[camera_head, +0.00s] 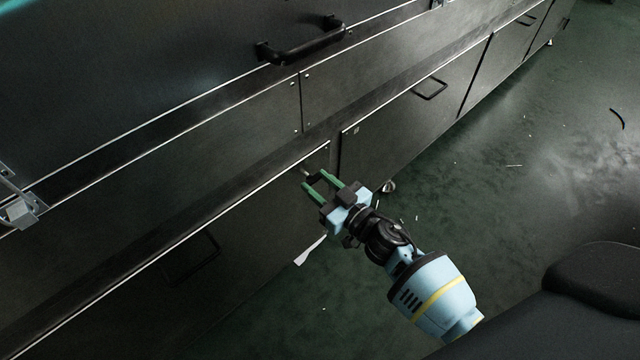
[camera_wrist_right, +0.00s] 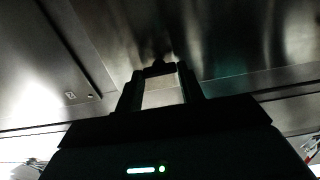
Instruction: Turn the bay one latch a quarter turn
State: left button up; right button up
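The bay one latch is seen as a small dark handle (camera_head: 312,178) near the top right corner of a low dark panel (camera_head: 255,218) in the head view. My right gripper (camera_head: 314,180) reaches it from the front, with its two green fingers apart. In the right wrist view, the dark latch handle (camera_wrist_right: 160,69) lies across the gap between the fingertips (camera_wrist_right: 161,77). Its ends look close to both fingers. I cannot tell whether the fingers press on it. The latch's base is partly hidden. My left gripper is out of view.
A black bar handle (camera_head: 300,43) sits on the upper panel, and thinner handles show on the low panels, one at right (camera_head: 430,88). A metal bracket (camera_head: 20,208) is at far left. The green floor (camera_head: 500,150) is open at right, with small scraps on it.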

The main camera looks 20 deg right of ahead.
jog(key=c, duration=0.4)
jog(key=shift+o, duration=0.2)
jog(key=shift+n, duration=0.4)
jog(key=n, duration=0.2)
jog(key=shift+n, duration=0.4)
jog(key=n, duration=0.4)
jog(key=shift+a+f+n, duration=0.1)
jog(key=shift+n, duration=0.2)
jog(key=n, duration=0.5)
jog(key=shift+f, duration=0.1)
jog(key=shift+n+b, duration=0.45)
jog(key=shift+n, duration=1.95)
